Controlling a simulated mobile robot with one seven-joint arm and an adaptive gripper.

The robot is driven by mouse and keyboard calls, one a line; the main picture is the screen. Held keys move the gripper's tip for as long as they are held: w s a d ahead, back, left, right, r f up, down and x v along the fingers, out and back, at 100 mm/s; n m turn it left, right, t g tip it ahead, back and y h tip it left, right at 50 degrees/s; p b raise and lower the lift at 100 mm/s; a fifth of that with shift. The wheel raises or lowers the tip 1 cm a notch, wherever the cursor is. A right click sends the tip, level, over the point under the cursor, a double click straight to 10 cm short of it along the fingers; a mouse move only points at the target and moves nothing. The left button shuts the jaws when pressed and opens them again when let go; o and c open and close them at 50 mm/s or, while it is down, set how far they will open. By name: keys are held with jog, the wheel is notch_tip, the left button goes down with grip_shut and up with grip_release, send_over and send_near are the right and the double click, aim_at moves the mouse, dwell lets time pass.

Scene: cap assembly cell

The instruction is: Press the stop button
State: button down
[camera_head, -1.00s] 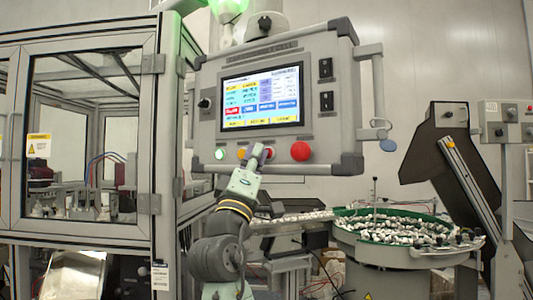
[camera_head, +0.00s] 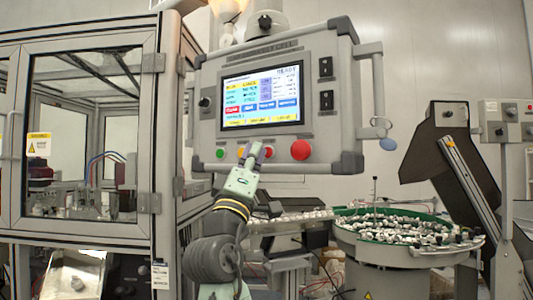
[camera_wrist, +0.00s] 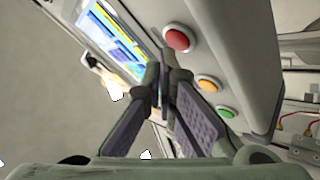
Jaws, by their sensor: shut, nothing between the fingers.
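The control panel (camera_head: 213,140) carries a row of buttons below its screen. The green button (camera_head: 220,153) and a large red mushroom button (camera_head: 300,150) show clearly; the orange button (camera_head: 240,152) and a smaller red button (camera_head: 269,152) are partly covered by my gripper (camera_head: 254,148). In the wrist view, a red button (camera_wrist: 178,40), the orange button (camera_wrist: 207,83) and the green button (camera_wrist: 226,112) line the panel. My gripper (camera_wrist: 163,65) is shut and empty, its fingertips in front of the panel near the red button. Contact cannot be told.
The lit screen (camera_head: 262,97) is above the buttons. A framed glass enclosure (camera_head: 155,120) stands left. A green-rimmed bowl of small parts (camera_head: 350,238) stands lower right, with a dark chute (camera_head: 450,160) behind it. A grey handle (camera_head: 378,85) sticks out at the panel's right side.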

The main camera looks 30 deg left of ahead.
jog(key=s+b, duration=0.1)
jog(key=s, duration=0.5)
dwell(0.4)
jog(key=shift+a+f+y, duration=0.1)
jog(key=shift+a+y, duration=0.05)
jog(key=shift+y, duration=0.15)
dwell(0.4)
